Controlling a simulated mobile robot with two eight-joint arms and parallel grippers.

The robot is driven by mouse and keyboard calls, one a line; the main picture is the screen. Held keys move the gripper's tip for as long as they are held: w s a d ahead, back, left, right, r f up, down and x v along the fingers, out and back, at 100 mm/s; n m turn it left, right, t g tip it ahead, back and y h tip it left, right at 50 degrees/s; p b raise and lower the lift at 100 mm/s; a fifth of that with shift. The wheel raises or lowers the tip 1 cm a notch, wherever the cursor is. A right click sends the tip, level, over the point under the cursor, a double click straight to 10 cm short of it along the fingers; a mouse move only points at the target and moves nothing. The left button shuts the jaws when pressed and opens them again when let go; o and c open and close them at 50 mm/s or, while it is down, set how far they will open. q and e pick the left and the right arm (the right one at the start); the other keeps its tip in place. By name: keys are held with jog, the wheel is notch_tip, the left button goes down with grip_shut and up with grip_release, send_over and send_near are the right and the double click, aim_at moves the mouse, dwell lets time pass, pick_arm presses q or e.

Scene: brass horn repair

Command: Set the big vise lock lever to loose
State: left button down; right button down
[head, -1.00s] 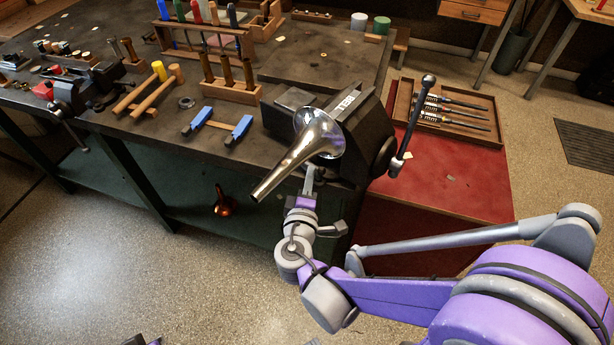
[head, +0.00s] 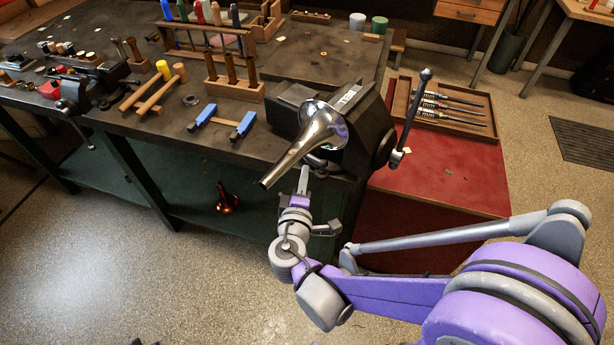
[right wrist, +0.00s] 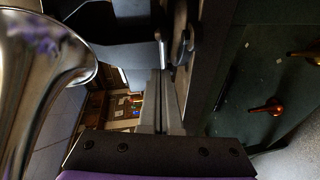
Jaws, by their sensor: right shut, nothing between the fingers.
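The big vise (head: 357,119) is dark and stands at the right front corner of the bench. A silver horn bell (head: 318,133) sits at its jaws and covers part of it. A small grey lever-like part (head: 316,160) shows below the bell; I cannot tell its setting. My right gripper (head: 304,173) is shut and empty, pointing up just below and in front of the vise. In the right wrist view its fingers (right wrist: 161,78) are together beside the vise's underside, with a dark lever-like part (right wrist: 181,40) close to the tips. Only dark bits, perhaps my left gripper (head: 142,342), show at the bottom edge.
A long bar handle (head: 411,118) stands tilted at the vise's right side. The bell's narrow end hangs over the bench edge, close to my right wrist. Blue-ended clamps (head: 243,125) lie left of the vise. A copper-coloured horn part (head: 227,199) sits under the bench.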

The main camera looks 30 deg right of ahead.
jog(key=s+d+v, duration=0.1)
jog(key=v, duration=0.8)
jog(key=shift+s+p, duration=0.35)
jog(key=shift+s, duration=0.15)
jog(key=shift+d, duration=0.1)
